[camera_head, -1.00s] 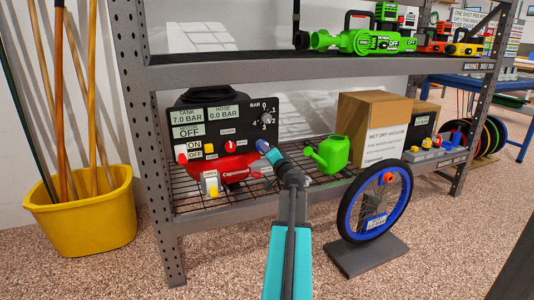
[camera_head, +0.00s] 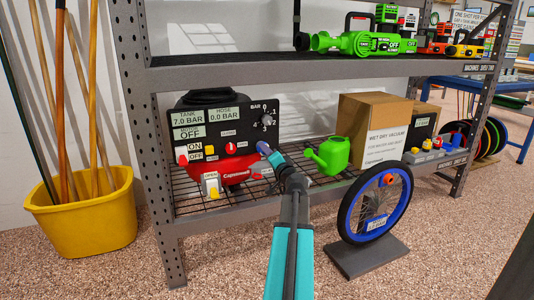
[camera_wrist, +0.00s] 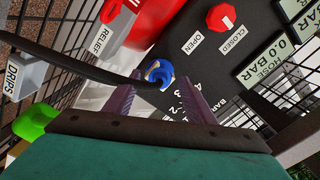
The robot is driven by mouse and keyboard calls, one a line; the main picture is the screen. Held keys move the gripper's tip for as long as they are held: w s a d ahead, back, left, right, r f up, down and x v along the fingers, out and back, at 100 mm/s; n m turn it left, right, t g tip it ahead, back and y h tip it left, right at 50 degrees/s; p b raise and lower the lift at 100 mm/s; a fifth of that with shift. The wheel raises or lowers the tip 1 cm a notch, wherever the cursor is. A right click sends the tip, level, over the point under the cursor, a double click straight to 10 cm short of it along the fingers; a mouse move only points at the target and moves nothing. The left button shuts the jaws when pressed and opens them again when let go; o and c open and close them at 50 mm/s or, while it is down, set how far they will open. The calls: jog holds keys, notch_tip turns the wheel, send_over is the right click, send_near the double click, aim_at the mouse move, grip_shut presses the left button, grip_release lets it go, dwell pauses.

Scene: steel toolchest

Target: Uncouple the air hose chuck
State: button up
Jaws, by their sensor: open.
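The blue chuck (camera_wrist: 158,73) shows in the wrist view at the end of a black hose (camera_wrist: 70,68) that runs in from the left. My gripper (camera_wrist: 160,84) is open, with one purple finger on each side of the chuck. I cannot tell whether either finger touches it. In the head view my gripper (camera_head: 276,160) is in front of the right side of the compressor's black panel (camera_head: 215,132), and the coupling there is mostly hidden. The panel's displays read tank 7.0 bar, hose 0.0 bar, motor off. The red tank (camera_head: 232,172) is below.
The compressor stands on a wire shelf (camera_head: 190,200) under an upper shelf (camera_head: 300,68). A green watering can (camera_head: 332,155) and a cardboard box (camera_head: 372,132) are to the right. A blue-rimmed wheel (camera_head: 347,215) stands in front. A yellow bucket (camera_head: 85,220) is at left.

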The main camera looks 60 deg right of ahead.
jog(key=b+v, duration=0.1)
jog(key=v, duration=1.1)
dwell(0.5)
jog(key=shift+w, duration=0.1)
dwell(1.1)
